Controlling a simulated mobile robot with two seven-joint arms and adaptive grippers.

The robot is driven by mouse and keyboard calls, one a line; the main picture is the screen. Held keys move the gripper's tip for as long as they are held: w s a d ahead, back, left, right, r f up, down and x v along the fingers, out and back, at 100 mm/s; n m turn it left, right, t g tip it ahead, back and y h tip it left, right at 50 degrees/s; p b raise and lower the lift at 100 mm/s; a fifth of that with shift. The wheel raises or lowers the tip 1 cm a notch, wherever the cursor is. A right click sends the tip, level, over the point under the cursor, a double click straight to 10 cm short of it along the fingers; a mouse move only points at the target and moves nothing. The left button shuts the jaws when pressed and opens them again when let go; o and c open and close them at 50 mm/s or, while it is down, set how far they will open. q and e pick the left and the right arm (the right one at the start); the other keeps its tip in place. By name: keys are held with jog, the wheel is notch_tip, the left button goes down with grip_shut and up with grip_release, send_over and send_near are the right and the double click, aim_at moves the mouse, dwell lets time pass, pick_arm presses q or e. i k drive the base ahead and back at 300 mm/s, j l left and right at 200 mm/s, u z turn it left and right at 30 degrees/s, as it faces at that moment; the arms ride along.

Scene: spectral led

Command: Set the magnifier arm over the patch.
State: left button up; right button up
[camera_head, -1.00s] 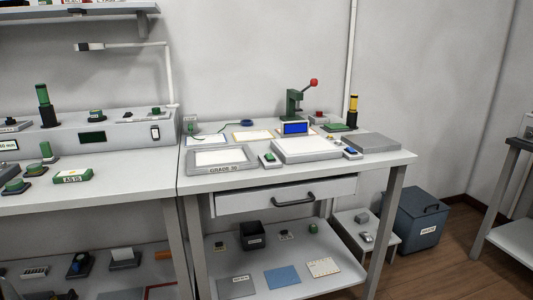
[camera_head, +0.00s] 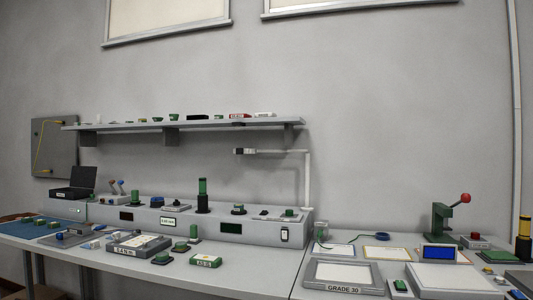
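A white jointed arm on an upright post (camera_head: 308,185) rises behind the right end of the grey bench console. Its horizontal bar reaches left to a small dark-tipped head (camera_head: 245,152), just under the wall shelf. It may be the magnifier arm; no lens can be made out. I cannot tell which item is the patch. A framed pale panel labelled GRADE 30 (camera_head: 343,273) lies on the right table, and a similar labelled tray (camera_head: 139,243) lies on the left bench. Neither gripper is in view.
The grey console (camera_head: 262,230) runs along the back of the bench. Small green blocks (camera_head: 206,261) stand before it. A green press with a red knob (camera_head: 441,220) and a blue-screen device (camera_head: 438,253) stand at right. The wall shelf (camera_head: 200,126) overhangs the bench.

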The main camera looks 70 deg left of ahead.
aim_at(238, 151)
jog(key=i+l+u, duration=0.15)
jog(key=u, duration=1)
